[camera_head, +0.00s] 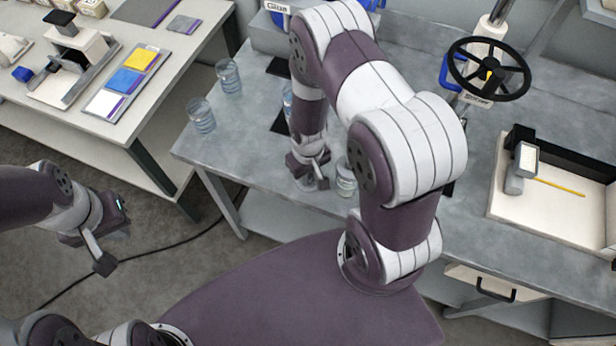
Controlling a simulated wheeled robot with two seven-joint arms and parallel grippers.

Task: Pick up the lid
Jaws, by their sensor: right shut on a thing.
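My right gripper (309,163) points down at the near edge of the grey workbench (245,150), at the top of a clear jar (312,183). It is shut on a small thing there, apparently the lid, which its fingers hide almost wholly. I cannot tell whether the lid touches the jar. Another clear jar (346,181) stands just to the right, partly behind my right arm. My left gripper (106,248) hangs over the floor at the left, away from the bench. Only one finger shows clearly, so its opening is unclear.
More clear jars (228,77) (201,116) stand on the bench's left part, and one (287,101) is partly behind my arm. A black handwheel (489,69) rises at the back right. A tray (540,215) lies at the right. A side table (150,100) stands left.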

